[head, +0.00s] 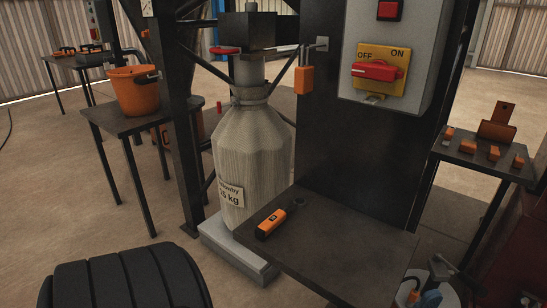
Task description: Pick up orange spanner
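No orange object here shows a clear spanner shape. An orange block-like tool with a black end (270,224) lies on the dark metal shelf (340,250) in front of the press panel, near the shelf's left edge. Several small orange pieces (493,153) lie on a dark stand at the right, beside an upright orange bracket (497,123). Small orange items (65,51) lie on a far table at the upper left, too small to identify. Neither of my grippers is in view.
A large bag (254,150) hangs left of the panel above a pale block (240,255). A control box (390,50) carries a red switch. An orange bucket (134,95) stands on the left table. A black ribbed object (125,280) fills the bottom left. The shelf is mostly clear.

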